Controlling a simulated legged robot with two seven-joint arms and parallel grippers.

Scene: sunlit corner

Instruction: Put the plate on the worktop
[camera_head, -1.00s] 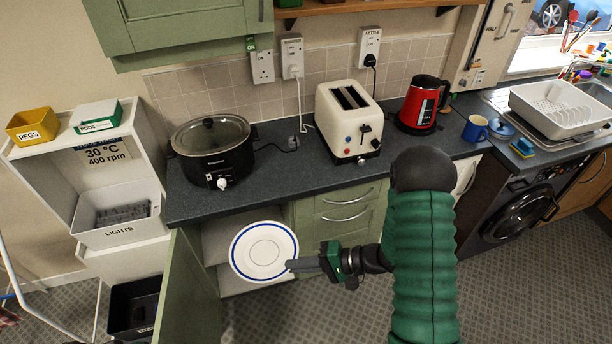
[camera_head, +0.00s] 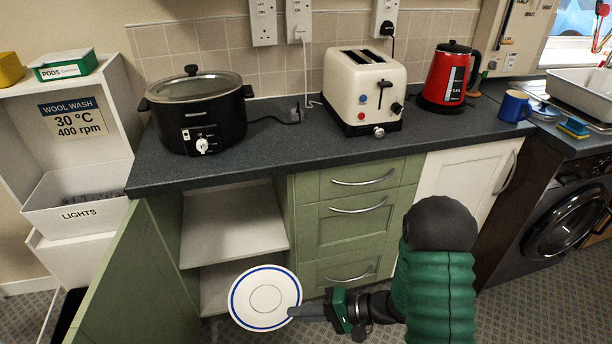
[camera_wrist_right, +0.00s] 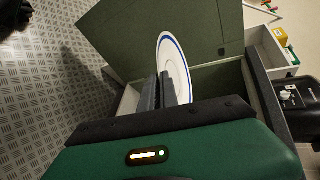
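The white plate with a blue rim ring (camera_head: 262,299) is held at its right edge by my right gripper (camera_head: 300,312), in front of the open green cupboard and below worktop height. In the right wrist view the plate (camera_wrist_right: 175,62) stands on edge between the two fingers of the right gripper (camera_wrist_right: 159,90). The dark grey worktop (camera_head: 275,150) runs above the cupboard and drawers. Its front strip between the slow cooker and the toaster is bare. My left gripper is not in view.
A black slow cooker (camera_head: 197,112), a cream toaster (camera_head: 364,92) and a red kettle (camera_head: 446,78) stand on the worktop. The green cupboard door (camera_head: 140,285) is open at the left. A shelf unit with a LIGHTS bin (camera_head: 80,213) stands left of it.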

